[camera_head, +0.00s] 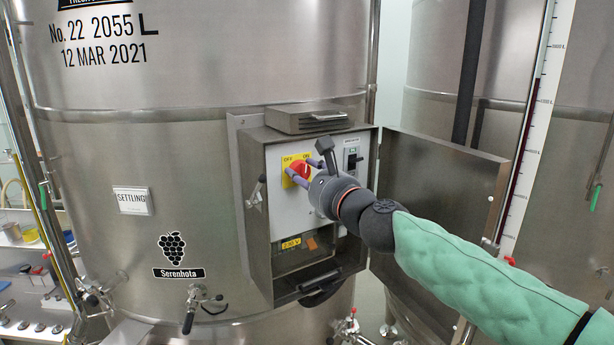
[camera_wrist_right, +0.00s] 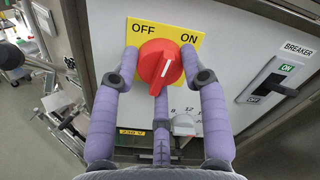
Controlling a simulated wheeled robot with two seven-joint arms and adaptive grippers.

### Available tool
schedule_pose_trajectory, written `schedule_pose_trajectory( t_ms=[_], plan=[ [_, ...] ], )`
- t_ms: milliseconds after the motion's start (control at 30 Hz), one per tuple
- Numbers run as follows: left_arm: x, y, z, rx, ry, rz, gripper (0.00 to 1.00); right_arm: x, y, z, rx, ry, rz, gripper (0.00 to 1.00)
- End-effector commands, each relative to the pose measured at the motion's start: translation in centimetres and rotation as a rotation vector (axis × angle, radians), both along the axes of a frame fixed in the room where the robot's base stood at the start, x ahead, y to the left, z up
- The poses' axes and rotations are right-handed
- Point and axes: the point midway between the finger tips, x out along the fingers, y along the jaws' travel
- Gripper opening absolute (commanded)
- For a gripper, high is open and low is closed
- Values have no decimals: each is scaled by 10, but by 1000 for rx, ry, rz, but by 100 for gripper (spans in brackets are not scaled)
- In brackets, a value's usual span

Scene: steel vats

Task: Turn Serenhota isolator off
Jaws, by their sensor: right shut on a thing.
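The red isolator knob (camera_head: 300,169) sits on a yellow plate (camera_head: 287,180) in the open control box (camera_head: 254,201) on the Serenhota vat (camera_head: 185,215). In the right wrist view, the red knob (camera_wrist_right: 160,66) has OFF at upper left and ON at upper right on its yellow plate (camera_wrist_right: 188,25). My right gripper (camera_head: 306,172) is shut on the knob. Its purple fingers (camera_wrist_right: 160,75) stand left, right and below the knob. My left gripper is not in view.
A breaker switch (camera_head: 353,160) is right of the knob and also shows in the wrist view (camera_wrist_right: 270,88). The box door (camera_head: 440,195) hangs open to the right, near my right arm. A valve handle (camera_head: 190,318) juts out below the Serenhota sign (camera_head: 179,272).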

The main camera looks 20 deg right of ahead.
Motion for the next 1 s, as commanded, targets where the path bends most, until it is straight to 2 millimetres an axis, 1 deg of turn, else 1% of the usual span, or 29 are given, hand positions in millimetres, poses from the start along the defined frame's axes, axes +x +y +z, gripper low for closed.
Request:
schedule_pose_trajectory(
  t_ms=[33,567,600,667,1000],
  plan=[
    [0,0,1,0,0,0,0,-3,-2,12,1,-19,-2,11],
    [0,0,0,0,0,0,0,-3,-2,12,-24,-28,-3,11],
    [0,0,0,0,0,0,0,-3,-2,12,-24,-27,-2,53],
    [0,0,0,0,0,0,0,-3,-2,11,-24,-26,-3,68],
    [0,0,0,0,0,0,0,-3,-2,5,-26,-16,-2,68]
  ],
)
